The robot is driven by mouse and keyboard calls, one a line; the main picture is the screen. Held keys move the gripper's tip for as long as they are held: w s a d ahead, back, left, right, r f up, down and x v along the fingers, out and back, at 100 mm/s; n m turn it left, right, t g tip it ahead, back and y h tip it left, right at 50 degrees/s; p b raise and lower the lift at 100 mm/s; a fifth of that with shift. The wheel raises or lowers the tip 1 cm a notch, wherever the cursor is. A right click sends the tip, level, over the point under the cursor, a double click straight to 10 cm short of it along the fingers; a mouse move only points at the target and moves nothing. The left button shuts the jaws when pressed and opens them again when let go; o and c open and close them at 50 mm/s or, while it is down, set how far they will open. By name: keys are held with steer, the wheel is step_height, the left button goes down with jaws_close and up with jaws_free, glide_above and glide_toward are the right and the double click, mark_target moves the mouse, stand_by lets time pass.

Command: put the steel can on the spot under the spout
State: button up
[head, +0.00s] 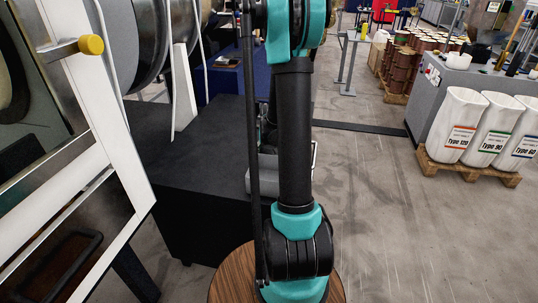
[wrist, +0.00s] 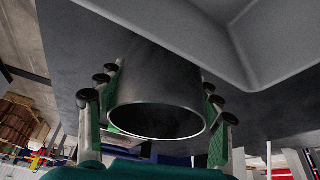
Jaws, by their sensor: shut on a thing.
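The steel can (wrist: 158,80) is a dark grey cylinder in the middle of the wrist view. Its round open mouth, with a bright rim, faces the camera. My gripper (wrist: 160,96) has its green-padded fingers on both sides of the can and is shut on it. In the head view my arm covers most of the gripper, and I cannot make out the can there. I cannot clearly identify the spout or the spot under it in either view.
A grey tray-like piece (wrist: 190,22) lies close to the can in the wrist view. A white-framed machine (head: 120,185) stands left. Open floor (head: 400,225) lies right, before white sacks (head: 462,120).

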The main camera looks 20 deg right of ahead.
steer(key=shift+f, duration=0.65)
steer(key=shift+f, duration=0.1)
steer(key=o, duration=1.2)
steer(key=shift+o, duration=0.2)
